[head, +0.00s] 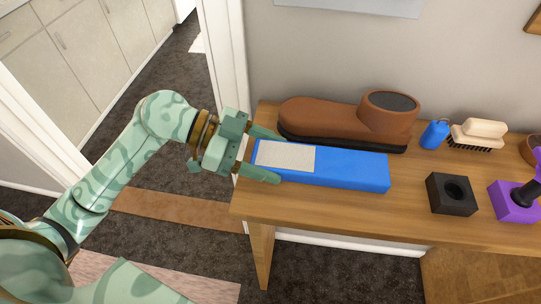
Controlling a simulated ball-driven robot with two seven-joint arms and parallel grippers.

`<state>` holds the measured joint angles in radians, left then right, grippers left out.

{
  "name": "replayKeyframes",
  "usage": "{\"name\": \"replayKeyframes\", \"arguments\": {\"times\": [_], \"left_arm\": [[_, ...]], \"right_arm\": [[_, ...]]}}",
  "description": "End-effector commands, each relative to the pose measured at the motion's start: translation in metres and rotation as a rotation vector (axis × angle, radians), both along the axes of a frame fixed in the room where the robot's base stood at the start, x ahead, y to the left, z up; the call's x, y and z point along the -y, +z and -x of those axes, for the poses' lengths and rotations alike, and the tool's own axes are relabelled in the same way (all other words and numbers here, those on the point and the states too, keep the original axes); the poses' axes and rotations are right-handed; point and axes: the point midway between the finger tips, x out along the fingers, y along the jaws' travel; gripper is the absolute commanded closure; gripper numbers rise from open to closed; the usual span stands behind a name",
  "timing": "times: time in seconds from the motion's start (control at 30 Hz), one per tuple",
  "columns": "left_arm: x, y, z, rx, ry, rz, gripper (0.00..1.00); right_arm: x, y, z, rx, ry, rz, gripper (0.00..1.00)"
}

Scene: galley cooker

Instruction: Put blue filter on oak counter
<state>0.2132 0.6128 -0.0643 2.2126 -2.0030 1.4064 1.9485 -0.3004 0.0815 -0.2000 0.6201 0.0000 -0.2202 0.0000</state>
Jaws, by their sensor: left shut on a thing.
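The blue filter (350,170) is a long, flat blue block with a pale beige panel on its left part. It is level, over the left part of the oak counter (345,213), in front of a brown shoe. I cannot tell whether its underside touches the wood. My left gripper (266,156) is shut on the filter's left end, one finger on the far side and one on the near side. My right gripper is not in view.
The brown shoe (340,123) stands close behind the filter. A small blue tagged item (434,135), a brush (478,134), a black block with a hole (452,193) and a purple block with a black stick (513,203) stand to the right. The counter's front left is bare.

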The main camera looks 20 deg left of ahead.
Motion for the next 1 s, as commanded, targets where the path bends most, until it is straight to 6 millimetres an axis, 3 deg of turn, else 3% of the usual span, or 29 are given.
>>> {"name": "replayKeyframes", "arguments": {"times": [0.27,0.3,0.37,0.73,1.0], "left_arm": [[0.000,0.000,0.000,0.000,0.001,-0.003,0.61],[0.000,0.000,0.000,0.000,0.001,-0.003,0.28],[0.000,0.000,0.000,0.000,0.001,-0.003,0.15],[-0.005,0.005,0.002,0.000,0.002,-0.004,0.15],[-0.057,0.030,0.017,-0.001,0.004,-0.008,0.15]], "right_arm": [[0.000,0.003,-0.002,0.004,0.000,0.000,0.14],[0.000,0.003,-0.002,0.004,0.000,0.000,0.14],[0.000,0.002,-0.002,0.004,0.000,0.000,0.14],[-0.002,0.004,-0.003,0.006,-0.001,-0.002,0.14],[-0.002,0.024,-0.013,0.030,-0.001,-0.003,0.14]]}}
